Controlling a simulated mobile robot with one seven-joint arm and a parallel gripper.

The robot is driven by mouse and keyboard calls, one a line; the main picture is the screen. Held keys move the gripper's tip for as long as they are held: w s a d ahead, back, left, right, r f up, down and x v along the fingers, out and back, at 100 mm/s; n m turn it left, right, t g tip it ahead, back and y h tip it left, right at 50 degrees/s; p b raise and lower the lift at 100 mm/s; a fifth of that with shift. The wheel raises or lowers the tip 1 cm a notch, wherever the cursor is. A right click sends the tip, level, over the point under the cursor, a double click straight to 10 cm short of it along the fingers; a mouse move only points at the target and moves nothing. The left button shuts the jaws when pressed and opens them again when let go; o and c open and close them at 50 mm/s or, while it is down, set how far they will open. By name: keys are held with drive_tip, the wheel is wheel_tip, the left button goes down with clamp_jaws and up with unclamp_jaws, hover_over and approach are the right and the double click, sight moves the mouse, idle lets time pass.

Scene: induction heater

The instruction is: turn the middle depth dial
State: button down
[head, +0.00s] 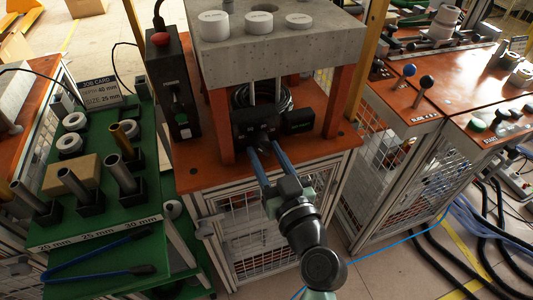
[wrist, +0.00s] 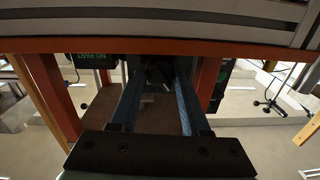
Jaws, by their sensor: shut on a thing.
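My gripper (head: 264,149) reaches under the concrete block with its two long blue fingers against the front of a black unit (head: 253,120). The fingers are spread around a small dark part (wrist: 155,76) and shut on it. It is too dark to tell whether this part is the middle depth dial. No dial label is readable on the black unit. In the wrist view, the two blue fingers run up from a black plate (wrist: 160,153) on either side of the dark part.
A concrete block (head: 290,61) overhangs the fingers on red posts (head: 221,126). Three white round pieces, including a middle one (head: 260,22), stand on it. A control box with a red button (head: 160,39) is left. A small display (wrist: 92,58) reads NO PART.

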drive_tip(key=m+b, duration=0.1)
drive_tip(key=m, duration=0.3)
drive_tip(key=shift+f+m, duration=0.1)
drive_tip(key=shift+m, duration=0.2)
drive_tip(key=m, duration=0.4)
drive_tip(key=shift+m, duration=0.3)
idle(0.4)
drive_tip(key=shift+c, duration=1.9)
unclamp_jaws()
